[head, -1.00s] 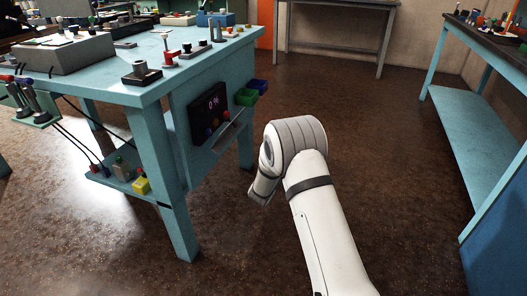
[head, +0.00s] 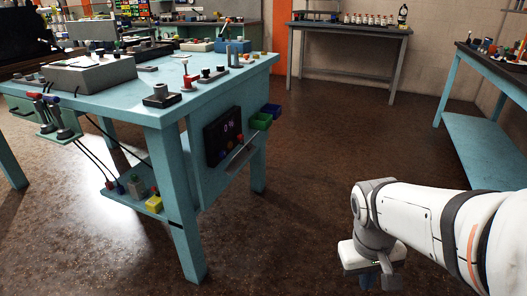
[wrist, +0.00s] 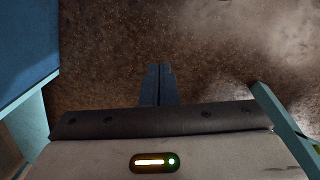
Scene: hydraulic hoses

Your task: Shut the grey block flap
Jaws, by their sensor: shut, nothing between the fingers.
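A small grey block (head: 137,187) with a green part stands on the low shelf of the teal table, between a dark piece with red and a yellow block (head: 154,203). It is too small to tell how its flap stands. Hoses hang down to that shelf from the table's left side. My gripper (head: 367,279) is in the lower right of the head view, well right of the table and pointing down. In the wrist view the fingers (wrist: 158,72) are shut together with nothing between them, over bare floor. The block is not in the wrist view.
The teal table (head: 120,92) carries a large grey box (head: 90,73) and small fittings. A dark display (head: 223,137) and green and blue bins are on its side. Another teal bench (head: 485,145) stands right. The brown floor between is clear.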

